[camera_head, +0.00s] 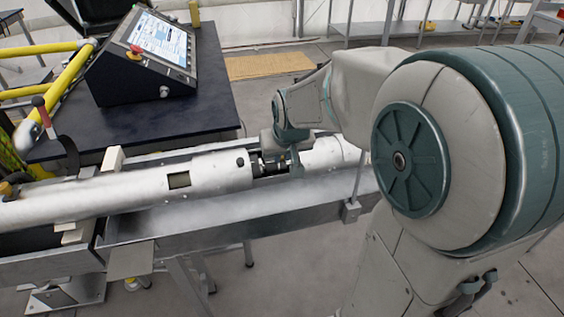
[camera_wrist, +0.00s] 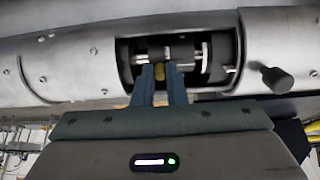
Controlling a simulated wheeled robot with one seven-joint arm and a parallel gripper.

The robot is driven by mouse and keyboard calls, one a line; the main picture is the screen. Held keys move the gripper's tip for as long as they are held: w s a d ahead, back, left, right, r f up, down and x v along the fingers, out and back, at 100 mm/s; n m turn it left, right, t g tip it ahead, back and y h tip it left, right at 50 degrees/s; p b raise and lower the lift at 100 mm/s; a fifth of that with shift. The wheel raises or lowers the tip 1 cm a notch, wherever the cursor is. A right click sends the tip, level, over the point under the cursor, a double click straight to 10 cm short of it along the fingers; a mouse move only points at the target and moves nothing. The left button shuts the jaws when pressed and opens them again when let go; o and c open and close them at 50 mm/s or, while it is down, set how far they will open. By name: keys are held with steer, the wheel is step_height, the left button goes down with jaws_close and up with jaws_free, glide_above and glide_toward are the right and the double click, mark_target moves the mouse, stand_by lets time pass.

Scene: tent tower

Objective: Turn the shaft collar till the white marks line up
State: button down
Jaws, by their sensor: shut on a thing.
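A shaft collar (camera_wrist: 182,51) sits inside a window cut in a grey metal tube (camera_wrist: 76,65). It looks dark, with bright bands around it. In the head view the collar (camera_head: 268,162) is small and partly covered by my arm's end. My gripper (camera_wrist: 160,74) reaches into the window from below in the wrist view, its two blue-grey fingers close together around a small yellowish piece at the collar. My gripper (camera_head: 294,166) also shows at the window in the head view. I cannot make out the white marks; the fingers hide part of the collar.
A dark knob (camera_wrist: 277,80) sticks out of the tube to the right. The tube lies along a metal trough (camera_head: 230,205). A dark table (camera_head: 215,95) with a control panel (camera_head: 158,45) stands behind, with yellow rails (camera_head: 65,90) at left.

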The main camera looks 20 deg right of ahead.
steer(key=shift+s+t+b, duration=0.15)
steer(key=shift+t+b, duration=0.15)
steer(key=shift+b, duration=0.2)
steer(key=c, duration=1.5)
jaws_free()
steer(key=v, duration=1.3)
steer(key=shift+s+r, duration=0.25)
steer(key=shift+r, duration=0.05)
steer(key=s+f+g, duration=0.1)
steer(key=s+f, duration=0.2)
steer(key=s, duration=0.1)
steer(key=s+f+g+p, duration=0.1)
steer(key=s+f, duration=0.2)
steer(key=f, duration=0.1)
steer(key=s+f+g+p, duration=0.1)
steer(key=s+f, duration=0.2)
steer(key=s, duration=0.1)
steer(key=shift+s+f, duration=0.3)
steer(key=shift+s, duration=0.05)
